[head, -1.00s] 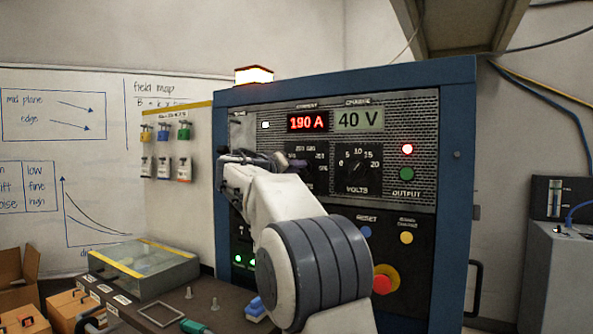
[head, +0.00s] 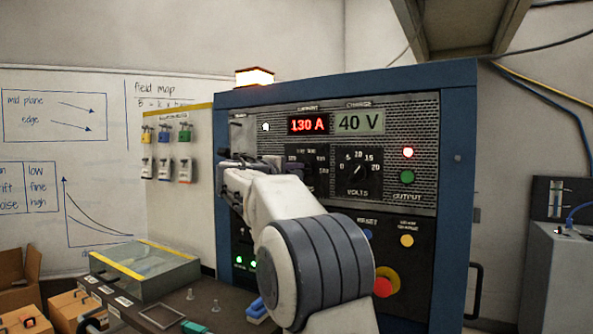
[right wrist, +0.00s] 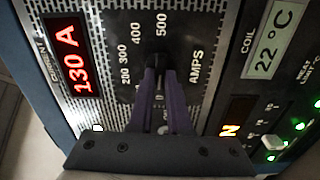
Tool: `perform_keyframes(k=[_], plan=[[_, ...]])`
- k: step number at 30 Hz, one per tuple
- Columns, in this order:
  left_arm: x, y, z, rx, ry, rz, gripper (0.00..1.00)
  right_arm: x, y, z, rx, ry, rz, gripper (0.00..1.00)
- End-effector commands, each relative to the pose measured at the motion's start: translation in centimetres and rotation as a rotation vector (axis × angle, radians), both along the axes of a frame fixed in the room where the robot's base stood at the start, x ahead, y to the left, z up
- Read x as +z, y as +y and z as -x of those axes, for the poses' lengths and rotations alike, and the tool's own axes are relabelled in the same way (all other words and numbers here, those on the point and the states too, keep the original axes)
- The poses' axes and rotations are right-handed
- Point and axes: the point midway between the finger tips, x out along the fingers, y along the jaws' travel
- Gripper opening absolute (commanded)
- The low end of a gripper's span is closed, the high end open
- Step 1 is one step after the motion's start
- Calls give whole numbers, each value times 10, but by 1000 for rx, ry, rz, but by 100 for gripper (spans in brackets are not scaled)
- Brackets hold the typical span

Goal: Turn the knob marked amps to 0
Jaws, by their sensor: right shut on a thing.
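The amps knob (right wrist: 157,55) is a small dark knob on a black plate lettered AMPS, with numbers up to 500 around it. My right gripper (right wrist: 160,68) is shut on the knob, its two purple-grey fingers on either side. In the head view my right gripper (head: 272,162) reaches the amps plate (head: 318,172), and the knob is hidden. The red current display (head: 307,124) reads 130 A, also in the right wrist view (right wrist: 73,62). The pointer's exact direction cannot be told. My left gripper is not in view.
The volts knob (head: 358,167) is close on the right, below a 40 V display (head: 359,122). A red emergency button (head: 383,286) and a yellow button (head: 406,240) are lower. A clear-lidded box (head: 145,268) stands on the bench at left.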

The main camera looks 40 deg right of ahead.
Motion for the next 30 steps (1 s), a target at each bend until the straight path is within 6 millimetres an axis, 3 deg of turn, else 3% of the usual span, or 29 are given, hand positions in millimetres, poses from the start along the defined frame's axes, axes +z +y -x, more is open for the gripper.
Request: perform_keyframes(k=[21,22,24,30], plan=[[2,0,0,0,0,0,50,-2,1,-1,3,79,31,0],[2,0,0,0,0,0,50,-2,1,-1,3,79,31,20],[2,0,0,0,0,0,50,-2,1,-1,3,79,31,46],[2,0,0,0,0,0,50,-1,0,0,1,77,31,46]])
